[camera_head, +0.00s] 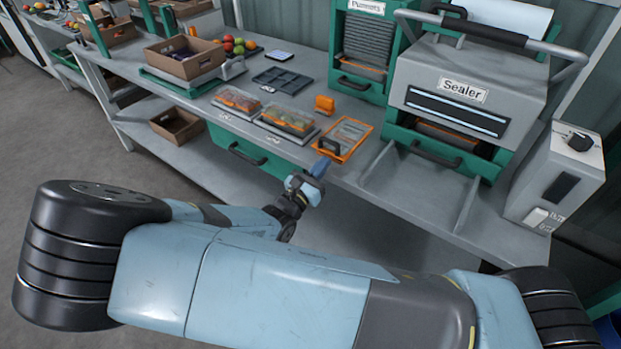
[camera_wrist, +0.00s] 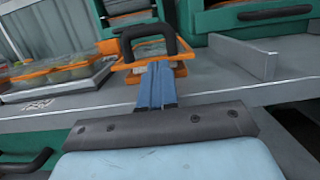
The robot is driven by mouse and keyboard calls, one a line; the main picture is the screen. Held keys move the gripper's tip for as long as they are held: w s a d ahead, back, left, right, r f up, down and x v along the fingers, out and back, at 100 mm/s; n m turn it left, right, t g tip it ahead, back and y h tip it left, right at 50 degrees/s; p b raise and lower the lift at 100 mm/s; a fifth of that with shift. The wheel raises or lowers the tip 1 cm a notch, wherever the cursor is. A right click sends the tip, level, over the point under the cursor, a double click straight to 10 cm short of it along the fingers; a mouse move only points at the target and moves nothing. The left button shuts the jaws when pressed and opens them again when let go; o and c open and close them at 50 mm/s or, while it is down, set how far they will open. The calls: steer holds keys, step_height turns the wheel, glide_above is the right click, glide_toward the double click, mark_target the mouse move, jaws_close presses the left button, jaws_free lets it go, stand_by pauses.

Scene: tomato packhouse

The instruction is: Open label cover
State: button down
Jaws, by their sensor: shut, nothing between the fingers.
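The label cover (camera_head: 350,130) is an orange-framed clear panel with a black handle (camera_head: 329,147) near its front edge. It lies on the bench between the packed trays and the sealer, and looks closed. In the wrist view the black handle (camera_wrist: 150,38) arches just beyond my fingertips, with the orange frame (camera_wrist: 182,72) around and behind it. My gripper (camera_head: 320,165) is at the bench's front edge, right by the handle. Its blue fingers (camera_wrist: 157,76) are together with nothing between them. Whether the fingertips touch the handle I cannot tell.
The sealer (camera_head: 465,90) and a metal divider (camera_wrist: 240,57) stand to the right. Packed tomato trays (camera_head: 290,119) lie to the left, and a small orange object (camera_head: 325,104) sits behind. A green drawer (camera_head: 250,152) is under the bench edge.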

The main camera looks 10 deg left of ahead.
steer(key=shift+w+d+r, duration=0.2)
steer(key=shift+w+r, duration=0.15)
steer(key=shift+r, duration=0.35)
steer(key=shift+w+d+r, duration=0.15)
steer(key=shift+w+r, duration=0.2)
steer(key=shift+r, duration=0.35)
steer(key=shift+w+a, duration=0.1)
steer(key=shift+a, duration=0.1)
steer(key=shift+d, duration=0.15)
steer(key=shift+r, duration=0.2)
